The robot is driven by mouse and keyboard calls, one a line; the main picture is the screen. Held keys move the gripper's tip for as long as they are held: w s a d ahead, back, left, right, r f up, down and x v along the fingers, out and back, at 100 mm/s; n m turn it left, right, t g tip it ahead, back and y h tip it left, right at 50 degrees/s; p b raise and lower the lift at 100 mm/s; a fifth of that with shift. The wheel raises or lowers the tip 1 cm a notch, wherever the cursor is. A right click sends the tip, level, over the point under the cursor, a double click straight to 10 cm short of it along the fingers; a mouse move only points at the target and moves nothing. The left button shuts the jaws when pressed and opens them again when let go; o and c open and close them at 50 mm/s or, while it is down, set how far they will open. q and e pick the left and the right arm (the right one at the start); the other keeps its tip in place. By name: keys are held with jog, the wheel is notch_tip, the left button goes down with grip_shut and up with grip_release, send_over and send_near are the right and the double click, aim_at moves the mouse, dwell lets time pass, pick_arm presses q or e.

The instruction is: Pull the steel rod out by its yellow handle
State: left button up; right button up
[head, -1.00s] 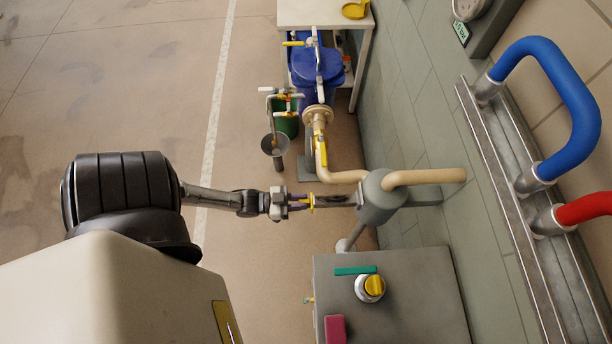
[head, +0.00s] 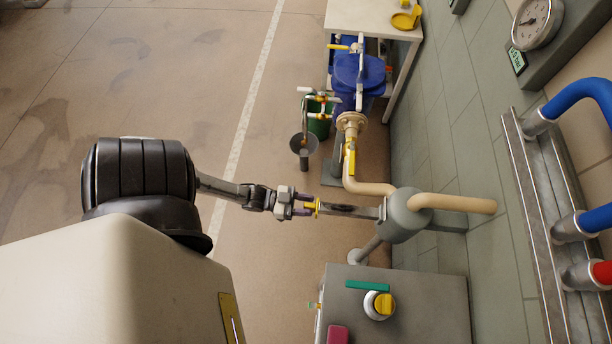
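My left gripper (head: 303,206) reaches in from the left, in the middle of the head view. Its fingers are at the small yellow handle (head: 317,207) and look closed on it. To the right of the handle, the grey steel rod (head: 362,212) runs to the grey round vessel (head: 402,222). A dark patch shows along the rod, and its far end is hidden at the vessel. My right gripper is not in view.
A grey cabinet (head: 440,305) with a yellow knob (head: 384,304) stands below the vessel. A beige pipe (head: 357,185) with a yellow lever (head: 351,158) rises above. Floor left of the handle is clear.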

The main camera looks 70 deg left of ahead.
pick_arm(q)
jog(key=shift+o, duration=0.3)
jog(key=shift+s, duration=0.1)
jog(key=v, duration=1.3)
jog(key=shift+s+a, duration=0.2)
jog(key=shift+s, duration=0.1)
